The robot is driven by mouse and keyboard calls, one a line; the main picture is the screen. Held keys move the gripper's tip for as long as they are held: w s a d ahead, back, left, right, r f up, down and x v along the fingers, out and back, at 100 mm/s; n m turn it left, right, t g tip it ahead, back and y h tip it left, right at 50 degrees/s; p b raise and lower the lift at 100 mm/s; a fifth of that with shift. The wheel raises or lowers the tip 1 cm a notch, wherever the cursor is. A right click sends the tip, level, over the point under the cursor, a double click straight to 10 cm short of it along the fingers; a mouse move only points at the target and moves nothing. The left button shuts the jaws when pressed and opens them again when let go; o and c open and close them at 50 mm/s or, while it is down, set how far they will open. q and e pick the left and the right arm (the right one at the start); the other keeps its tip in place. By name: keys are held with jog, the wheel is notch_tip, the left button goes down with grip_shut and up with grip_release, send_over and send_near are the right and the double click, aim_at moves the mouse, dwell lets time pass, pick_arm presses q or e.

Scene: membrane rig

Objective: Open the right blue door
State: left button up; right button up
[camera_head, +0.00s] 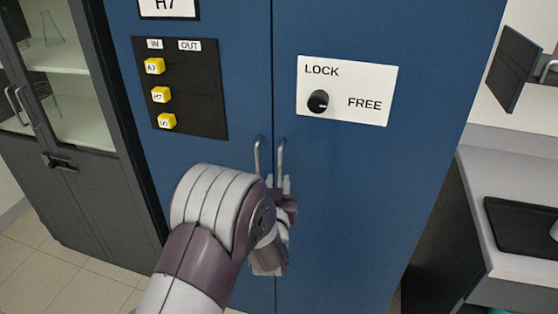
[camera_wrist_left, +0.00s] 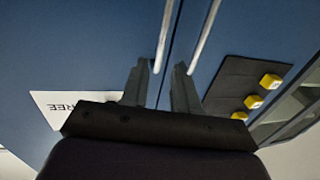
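The right blue door (camera_head: 350,200) is shut, its edge meeting the left blue door (camera_head: 235,60) at a narrow seam. Its upright metal handle (camera_head: 281,158) stands beside the left door's handle (camera_head: 257,157). My left gripper (camera_head: 278,183) is at the lower part of the handles. In the left wrist view, which is upside down, its fingers (camera_wrist_left: 160,72) are apart. The right door's handle (camera_wrist_left: 166,35) runs down between the fingertips; the left door's handle (camera_wrist_left: 205,35) lies outside them. Contact cannot be told. My right gripper is not in view.
A white LOCK/FREE plate (camera_head: 375,85) on the right door carries a black knob (camera_head: 317,101), its white mark toward FREE. A black panel (camera_head: 200,100) with yellow cubes is on the left door. A grey glass cabinet (camera_head: 75,190) stands left, a counter (camera_head: 510,170) right.

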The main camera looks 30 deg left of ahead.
aim_at(280, 164)
pick_arm(q)
jog(key=p+x, duration=0.1)
jog(key=x, duration=0.7)
jog(key=shift+w+a+f, duration=0.15)
jog(key=shift+w+a, duration=0.05)
jog(key=shift+w, duration=0.1)
grip_shut()
